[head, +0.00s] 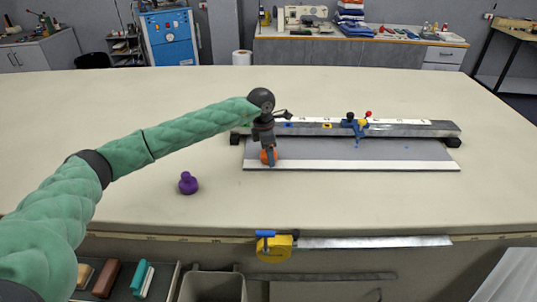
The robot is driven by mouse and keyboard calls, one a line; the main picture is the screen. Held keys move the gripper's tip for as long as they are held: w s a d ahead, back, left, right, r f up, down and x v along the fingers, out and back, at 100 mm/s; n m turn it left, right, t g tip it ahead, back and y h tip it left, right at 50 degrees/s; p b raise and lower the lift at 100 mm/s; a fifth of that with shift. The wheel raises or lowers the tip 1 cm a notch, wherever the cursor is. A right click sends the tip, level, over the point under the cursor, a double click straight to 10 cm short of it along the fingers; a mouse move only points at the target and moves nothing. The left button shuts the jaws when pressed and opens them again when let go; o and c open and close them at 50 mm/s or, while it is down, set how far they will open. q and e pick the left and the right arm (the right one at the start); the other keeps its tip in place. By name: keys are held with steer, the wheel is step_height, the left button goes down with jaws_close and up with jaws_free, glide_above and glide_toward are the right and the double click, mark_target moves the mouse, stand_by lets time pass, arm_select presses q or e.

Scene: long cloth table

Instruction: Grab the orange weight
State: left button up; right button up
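An orange weight (264,157) sits at the left end of the grey board (350,152) on the cloth table. My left arm comes in from the left in a green sleeve. My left gripper (268,154) points down right at the orange weight and hides part of it. The fingers are too small and overlapped to tell whether they are open or closed on it. My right gripper is not in the head view.
A purple weight (188,183) stands on the table left of the board. A metal rail (400,129) with a blue clamp (355,127) runs along the board's back. A yellow tape measure (274,248) hangs at the table's front edge. The table's left side is clear.

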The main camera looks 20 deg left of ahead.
arm_select(q)
steer(key=c, duration=1.7)
steer(key=shift+r, duration=0.15)
